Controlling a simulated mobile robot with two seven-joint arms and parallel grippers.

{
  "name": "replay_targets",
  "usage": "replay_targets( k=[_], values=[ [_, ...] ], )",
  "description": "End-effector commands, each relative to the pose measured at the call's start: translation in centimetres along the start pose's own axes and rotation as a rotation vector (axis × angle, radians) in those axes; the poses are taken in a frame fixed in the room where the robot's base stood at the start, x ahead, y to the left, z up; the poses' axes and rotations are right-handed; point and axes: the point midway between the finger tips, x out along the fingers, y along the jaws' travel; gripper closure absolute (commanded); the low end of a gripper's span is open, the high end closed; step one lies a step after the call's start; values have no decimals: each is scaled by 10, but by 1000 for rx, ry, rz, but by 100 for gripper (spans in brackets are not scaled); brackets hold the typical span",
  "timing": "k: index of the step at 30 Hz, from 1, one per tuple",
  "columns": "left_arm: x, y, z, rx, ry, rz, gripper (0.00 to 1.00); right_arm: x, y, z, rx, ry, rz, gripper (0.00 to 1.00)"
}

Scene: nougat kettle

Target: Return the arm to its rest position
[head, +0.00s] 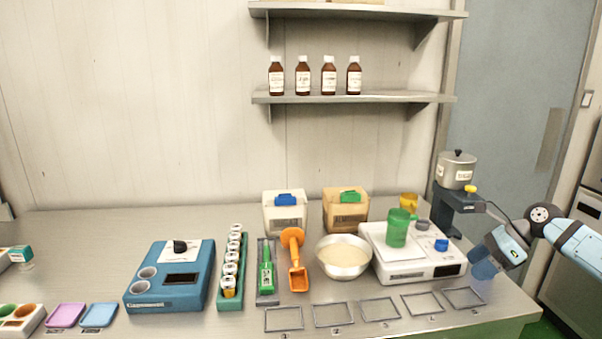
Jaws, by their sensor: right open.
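My right arm comes in from the right edge. Its light blue gripper (484,268) hangs over the right end of the table, just right of the white scale (387,272). Its fingers point down and left; they are open, and I see nothing held in them. The gripper is apart from the green cup (398,228) on the scale. The kettle (457,171), a grey lidded pot on a dark stand, is above and behind the gripper. My left arm is not in view.
Marked frames (379,309) line the table's front edge. A bowl (343,258), an orange scoop (298,279), a green-handled tool (266,273), a can rack (220,297) and a blue device (164,291) stand further left. Bottles (303,77) are on the wall shelf. A grey door is behind my arm.

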Motion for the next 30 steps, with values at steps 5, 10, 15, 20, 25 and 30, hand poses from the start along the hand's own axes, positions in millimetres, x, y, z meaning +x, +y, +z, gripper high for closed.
replay_targets(
  k=[5,10,15,20,25,30],
  values=[
    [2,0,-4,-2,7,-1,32,57,35,-13,227,-249,61,38],
    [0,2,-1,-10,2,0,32,96,69,-29,569,-514,120,38],
    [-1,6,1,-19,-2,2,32,117,95,-57,956,-724,158,38],
    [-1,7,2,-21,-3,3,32,132,118,-98,1349,-873,165,38],
    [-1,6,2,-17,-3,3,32,146,150,-161,1839,-991,122,38],
    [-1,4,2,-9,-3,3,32,156,187,-223,2259,-1043,25,38]
  ],
)
